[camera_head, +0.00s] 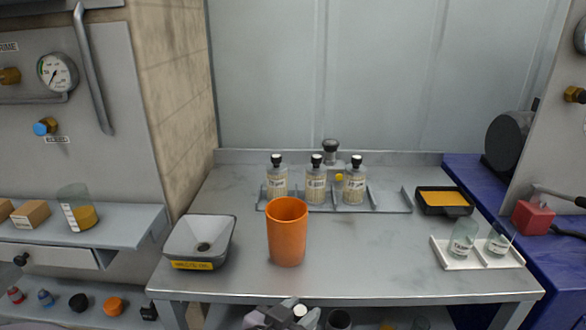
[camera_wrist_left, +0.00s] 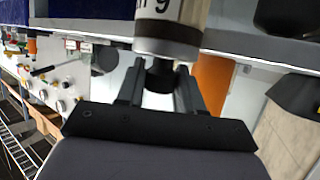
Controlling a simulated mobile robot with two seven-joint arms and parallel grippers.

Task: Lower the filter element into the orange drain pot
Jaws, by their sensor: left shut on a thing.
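The orange drain pot (camera_head: 287,235) stands upright and open on the grey table near its front edge; its inside bottom is hidden. It also shows in the left wrist view (camera_wrist_left: 212,85), partly behind a finger. My left gripper (camera_head: 290,318) is at the bottom edge of the head view, in front of the pot and apart from it. In the left wrist view its fingers (camera_wrist_left: 158,82) are shut on the black knob of a pale labelled cylinder, which looks like the filter element (camera_wrist_left: 168,32). The cylinder's far end is cut off. My right gripper is out of view.
A grey basin (camera_head: 199,240) stands left of the pot. Several labelled bottles (camera_head: 316,184) stand in a rack behind it. A black tray (camera_head: 444,199) and a white tray (camera_head: 478,260) with glass vessels are at right.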

